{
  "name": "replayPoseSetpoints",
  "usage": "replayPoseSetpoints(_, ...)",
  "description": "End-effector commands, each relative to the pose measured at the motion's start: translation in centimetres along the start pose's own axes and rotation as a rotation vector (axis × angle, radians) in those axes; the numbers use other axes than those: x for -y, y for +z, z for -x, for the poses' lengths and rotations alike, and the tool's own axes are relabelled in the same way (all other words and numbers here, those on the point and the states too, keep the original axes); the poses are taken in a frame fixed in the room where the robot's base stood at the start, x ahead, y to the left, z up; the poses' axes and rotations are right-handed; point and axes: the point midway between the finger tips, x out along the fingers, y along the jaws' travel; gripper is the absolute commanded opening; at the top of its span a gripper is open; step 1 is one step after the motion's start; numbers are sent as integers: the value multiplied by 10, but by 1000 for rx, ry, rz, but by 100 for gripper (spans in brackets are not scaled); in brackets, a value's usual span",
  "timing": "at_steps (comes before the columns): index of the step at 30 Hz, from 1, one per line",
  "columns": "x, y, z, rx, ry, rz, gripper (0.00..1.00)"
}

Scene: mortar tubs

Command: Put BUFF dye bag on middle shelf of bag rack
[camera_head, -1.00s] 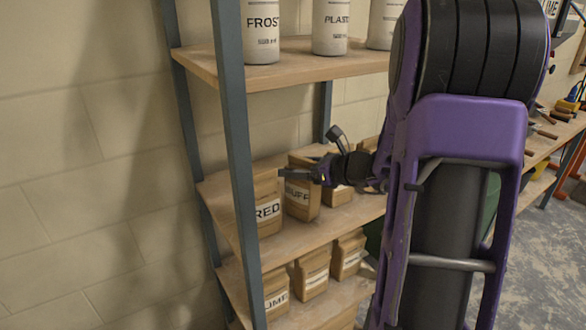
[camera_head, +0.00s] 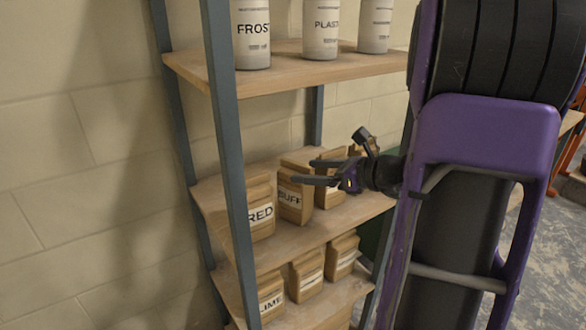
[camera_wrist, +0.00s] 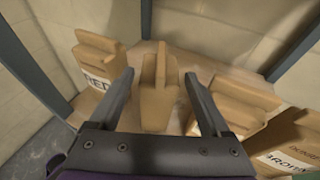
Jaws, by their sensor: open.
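The BUFF dye bag (camera_head: 295,192) stands upright on the middle shelf (camera_head: 292,238) of the bag rack, just right of the RED bag (camera_head: 260,207). My gripper (camera_head: 302,172) is open beside the BUFF bag, its fingers pointing left towards the bag's upper part. In the wrist view the BUFF bag (camera_wrist: 158,98) is centred ahead between my open fingers (camera_wrist: 158,86), with clear gaps on both sides. The RED bag also shows there on the left (camera_wrist: 97,68). The fingers hold nothing.
More tan bags (camera_head: 330,185) stand right of the BUFF bag, partly behind my gripper. White containers (camera_head: 322,30) stand on the top shelf. Several bags (camera_head: 307,275) are on the lower shelf. A grey rack post (camera_head: 222,110) rises at the front left.

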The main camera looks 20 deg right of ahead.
Motion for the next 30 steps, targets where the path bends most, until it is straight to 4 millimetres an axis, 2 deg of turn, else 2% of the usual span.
replayPoseSetpoints(3, 1, 1, 23, 0, -4, 0, 81)
replayPoseSetpoints(9, 0, 0, 42, 0, -1, -1, 81)
replayPoseSetpoints(26, -1, 0, 45, -1, 2, 1, 81)
replayPoseSetpoints(28, -6, 1, 44, -11, 16, 21, 81)
replayPoseSetpoints(30, -19, 1, 41, -41, 55, 75, 81)
